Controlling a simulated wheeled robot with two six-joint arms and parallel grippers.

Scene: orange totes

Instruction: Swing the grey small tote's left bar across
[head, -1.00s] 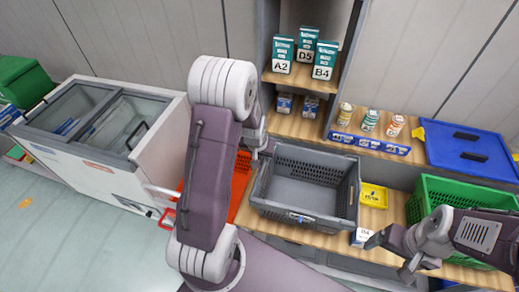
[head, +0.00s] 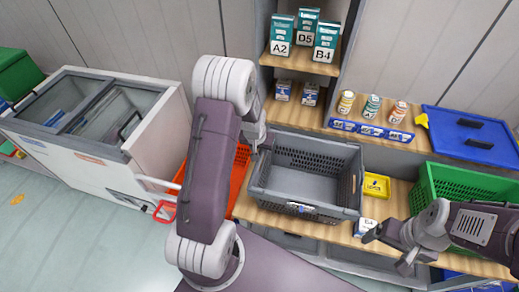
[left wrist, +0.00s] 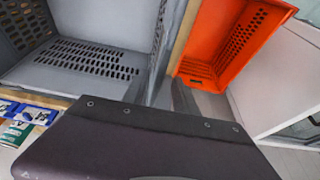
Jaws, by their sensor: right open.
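The grey small tote (head: 305,185) stands on the wooden counter in the middle of the head view, open and empty inside. It also fills the upper left of the left wrist view (left wrist: 85,62). My left gripper (head: 264,141) is at the tote's back left corner, close to the left rim; its fingers are too small and covered to read. I cannot make out the left bar apart from the rim. In the left wrist view my gripper's dark body covers the bottom. My right gripper (head: 387,251) is open and empty, right of the tote, near the counter's front.
An orange tote (head: 238,178) is left of the grey one, partly behind my left arm; it also shows in the left wrist view (left wrist: 228,45). A yellow tray (head: 376,186), a small box (head: 366,228) and a green crate (head: 462,185) are to the right. Shelves with boxes stand behind.

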